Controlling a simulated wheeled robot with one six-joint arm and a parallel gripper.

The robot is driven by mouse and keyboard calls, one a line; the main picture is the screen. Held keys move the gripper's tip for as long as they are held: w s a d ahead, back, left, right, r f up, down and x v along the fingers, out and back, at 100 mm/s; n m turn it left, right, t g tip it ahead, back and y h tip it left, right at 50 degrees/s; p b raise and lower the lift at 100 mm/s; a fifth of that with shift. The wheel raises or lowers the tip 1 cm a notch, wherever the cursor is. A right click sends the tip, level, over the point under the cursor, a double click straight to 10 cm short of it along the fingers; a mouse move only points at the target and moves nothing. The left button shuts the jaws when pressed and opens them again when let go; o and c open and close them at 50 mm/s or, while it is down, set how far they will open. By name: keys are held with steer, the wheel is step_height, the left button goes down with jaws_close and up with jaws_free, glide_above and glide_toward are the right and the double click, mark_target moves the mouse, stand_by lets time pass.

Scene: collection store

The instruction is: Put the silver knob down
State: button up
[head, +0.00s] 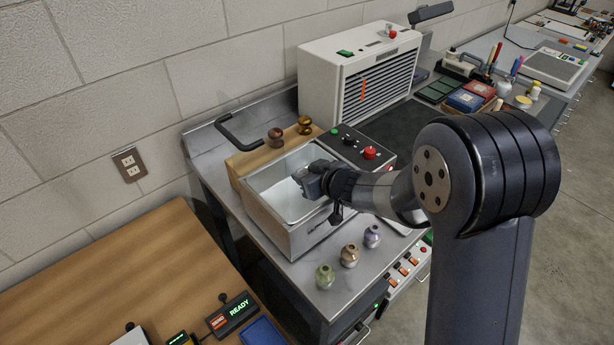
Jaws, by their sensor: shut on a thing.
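My gripper (304,181) is over the open white basin (267,178) of the grey box-shaped unit, reaching in from the right. It is shut on the silver knob, which the fingers and wrist hide almost wholly from this view. I cannot tell whether the knob touches the basin floor. Three other knobs, a green one (324,276), a tan one (349,256) and a lilac one (372,236), stand in a row on the metal bench in front of the unit.
A brown knob (275,138) and a brass knob (304,125) stand on a wooden block (249,161) behind the basin. A control panel (362,147) with a red button adjoins the basin. A white louvred box (359,80) stands behind. A wooden table (130,270) is at lower left.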

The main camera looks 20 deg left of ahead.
steer(key=shift+r, duration=0.1)
steer(key=shift+s+d+f+b, duration=0.1)
steer(key=shift+f+b, duration=0.1)
steer(key=shift+f, duration=0.2)
steer(key=shift+s+d+f+b, duration=0.1)
steer(key=shift+f+b, duration=0.05)
steer(key=shift+f, duration=0.2)
steer(key=o, duration=1.1)
steer(key=shift+f, duration=0.2)
steer(key=shift+r+p, duration=0.3)
steer(key=shift+r, duration=0.4)
steer(key=p+v, duration=0.1)
steer(key=v, duration=1.1)
steer(key=shift+r, duration=0.15)
steer(key=shift+w+a, duration=0.15)
steer(key=shift+w, duration=0.05)
